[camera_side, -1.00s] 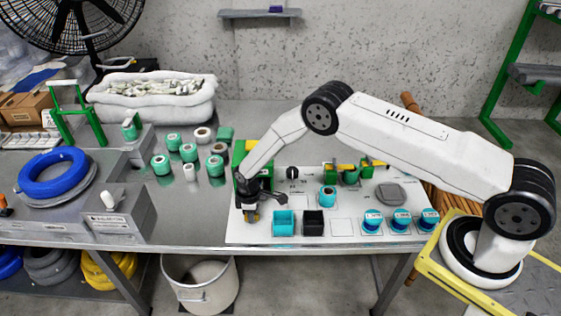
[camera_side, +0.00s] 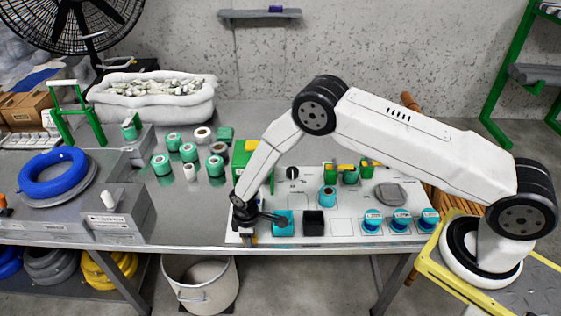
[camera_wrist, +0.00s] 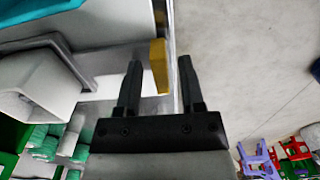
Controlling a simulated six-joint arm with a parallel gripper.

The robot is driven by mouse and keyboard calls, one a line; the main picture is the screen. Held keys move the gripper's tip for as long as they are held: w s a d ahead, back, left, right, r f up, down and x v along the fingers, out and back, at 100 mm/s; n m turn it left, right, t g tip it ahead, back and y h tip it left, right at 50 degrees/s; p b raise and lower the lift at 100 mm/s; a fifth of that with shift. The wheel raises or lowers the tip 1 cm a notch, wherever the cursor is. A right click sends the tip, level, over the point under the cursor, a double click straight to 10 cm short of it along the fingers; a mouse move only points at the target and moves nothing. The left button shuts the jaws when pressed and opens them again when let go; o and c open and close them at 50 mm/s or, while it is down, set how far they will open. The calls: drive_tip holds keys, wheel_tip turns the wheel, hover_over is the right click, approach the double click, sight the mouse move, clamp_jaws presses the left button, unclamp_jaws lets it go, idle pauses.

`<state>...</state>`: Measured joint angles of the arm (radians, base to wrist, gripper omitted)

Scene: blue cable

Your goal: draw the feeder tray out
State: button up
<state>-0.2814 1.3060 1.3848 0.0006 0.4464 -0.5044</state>
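The green feeder housing (camera_side: 243,155) stands at the back left of the white board, partly hidden by my arm. My gripper (camera_side: 247,236) is low at the board's front left corner, in front of the housing. A yellow tab (camera_wrist: 160,66) shows between the fingertips of my gripper (camera_wrist: 158,68) in the wrist view, with a visible gap on both sides. The fingers are open. A small yellow patch also shows under the gripper in the side view. How the tab joins the feeder tray is hidden, and I cannot make out the tray for certain.
A teal bin (camera_side: 283,223) and a black bin (camera_side: 313,223) stand just right of my gripper. Several blue-labelled spools line the board's front right. Green rolls (camera_side: 188,152) stand on the table at left. The table's front edge and floor lie just beyond my gripper.

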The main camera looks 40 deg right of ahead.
idle(0.4)
drive_tip(key=shift+r, duration=3.9)
drive_tip(key=shift+d+r, duration=0.2)
drive_tip(key=shift+r, duration=0.2)
drive_tip(key=s+d+r+m+t, duration=0.1)
drive_tip(key=s+d+r+m, duration=0.3)
drive_tip(key=s+r, duration=0.5)
drive_tip(key=s+d+r+m+t, duration=0.1)
drive_tip(key=s+d+r+m, duration=0.4)
drive_tip(key=s+d+r, duration=0.4)
wheel_tip(320, 180, up, 2)
drive_tip(key=shift+s+r+t, duration=0.25)
drive_tip(key=shift+s+t, duration=0.05)
drive_tip(key=shift+s, duration=0.15)
